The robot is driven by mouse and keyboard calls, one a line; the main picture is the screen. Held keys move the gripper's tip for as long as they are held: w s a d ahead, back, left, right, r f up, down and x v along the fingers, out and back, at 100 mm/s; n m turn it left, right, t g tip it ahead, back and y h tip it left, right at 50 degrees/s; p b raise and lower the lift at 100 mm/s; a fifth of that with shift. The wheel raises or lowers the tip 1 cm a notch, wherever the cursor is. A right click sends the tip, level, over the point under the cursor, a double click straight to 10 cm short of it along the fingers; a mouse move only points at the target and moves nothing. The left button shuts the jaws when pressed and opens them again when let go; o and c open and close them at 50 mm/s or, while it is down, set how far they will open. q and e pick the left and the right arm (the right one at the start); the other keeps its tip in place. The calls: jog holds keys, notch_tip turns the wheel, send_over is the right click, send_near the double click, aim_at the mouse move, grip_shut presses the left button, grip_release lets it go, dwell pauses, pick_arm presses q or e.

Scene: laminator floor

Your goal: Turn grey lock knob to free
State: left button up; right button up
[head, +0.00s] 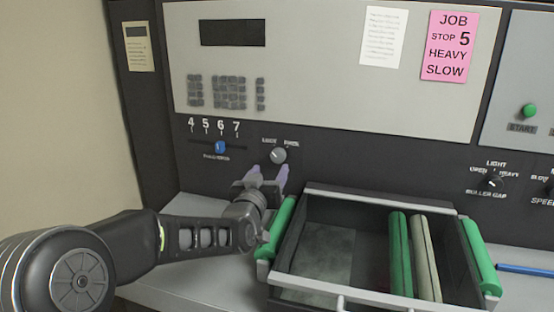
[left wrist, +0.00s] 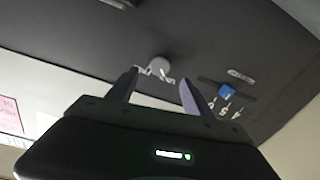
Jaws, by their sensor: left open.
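The grey lock knob (head: 278,155) sits on the dark front panel, with a label reading LOCK on its left and one that looks like FREE on its right. Its pointer direction is too small to tell in the head view. My left gripper (head: 267,170) is just below the knob, open, its two fingers pointing up towards the panel. In the left wrist view the knob (left wrist: 158,66) shows beyond and between the open fingertips (left wrist: 160,76), apart from them. My right gripper is not in view.
A blue slider (head: 220,147) on a scale marked 4 to 7 is left of the knob. A tray with green side handles (head: 480,258) stands close to the right of my left gripper. A pink note (head: 450,46) reads JOB STOP 5 HEAVY SLOW. A roller gap knob (head: 493,183) is farther right.

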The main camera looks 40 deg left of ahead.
aim_at(277, 158)
pick_arm(q)
jog(key=p+x, duration=0.1)
jog(key=x, duration=0.6)
jog(key=shift+w+a, duration=0.15)
jog(key=shift+w, duration=0.15)
grip_shut()
dwell(0.4)
